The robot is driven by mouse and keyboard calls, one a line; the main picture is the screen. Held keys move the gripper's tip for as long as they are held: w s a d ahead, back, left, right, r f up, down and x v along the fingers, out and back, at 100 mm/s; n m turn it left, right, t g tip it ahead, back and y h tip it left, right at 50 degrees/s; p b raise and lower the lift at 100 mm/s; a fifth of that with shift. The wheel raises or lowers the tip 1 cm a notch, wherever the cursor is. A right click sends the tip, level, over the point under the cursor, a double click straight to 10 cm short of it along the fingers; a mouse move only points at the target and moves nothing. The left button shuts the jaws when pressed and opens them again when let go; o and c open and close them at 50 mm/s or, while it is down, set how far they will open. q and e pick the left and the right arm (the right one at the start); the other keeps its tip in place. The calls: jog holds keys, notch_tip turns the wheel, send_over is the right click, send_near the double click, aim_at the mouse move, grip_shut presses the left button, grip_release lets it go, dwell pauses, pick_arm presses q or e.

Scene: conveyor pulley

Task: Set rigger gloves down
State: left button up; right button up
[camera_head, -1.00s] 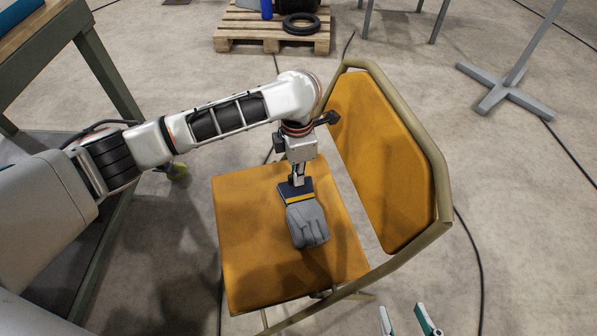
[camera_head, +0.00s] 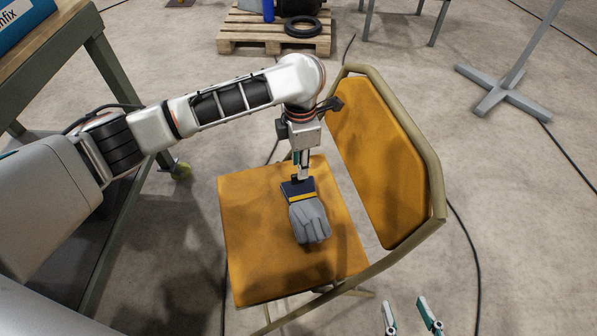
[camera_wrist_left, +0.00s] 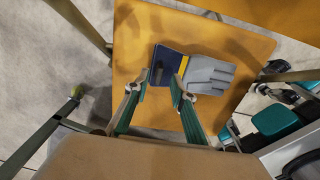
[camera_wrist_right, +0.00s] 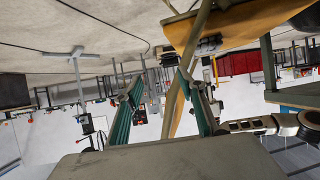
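The rigger gloves (camera_head: 309,220) are grey with a dark blue cuff and a yellow band. They lie flat on the orange chair seat (camera_head: 250,240); in the left wrist view the gloves (camera_wrist_left: 208,74) point right. My left gripper (camera_head: 302,179) points down just over the cuff. In the left wrist view its fingertips (camera_wrist_left: 163,78) stand apart in front of the cuff, and I see no firm grip; whether they touch the cuff is unclear. My right gripper (camera_head: 407,301) is open and empty at the bottom right, beside the chair.
The chair's backrest (camera_head: 382,165) rises right of the gloves, close to my left wrist. A workbench (camera_head: 60,45) stands at the left. A pallet (camera_head: 275,40) with a black ring (camera_head: 302,26) is at the back. A cable runs over the floor at right.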

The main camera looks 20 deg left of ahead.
pick_arm(q)
notch_tip(320, 180, up, 8)
jog(key=p, duration=0.2)
jog(key=shift+f, duration=0.2)
pick_arm(e)
jog(key=shift+n+g+h, duration=0.4)
jog(key=shift+g+h, duration=0.2)
jog(key=s+d+f, duration=0.2)
jog(key=d+f, duration=0.1)
jog(key=shift+s+d+f, duration=0.1)
jog(key=shift+s+d, duration=0.05)
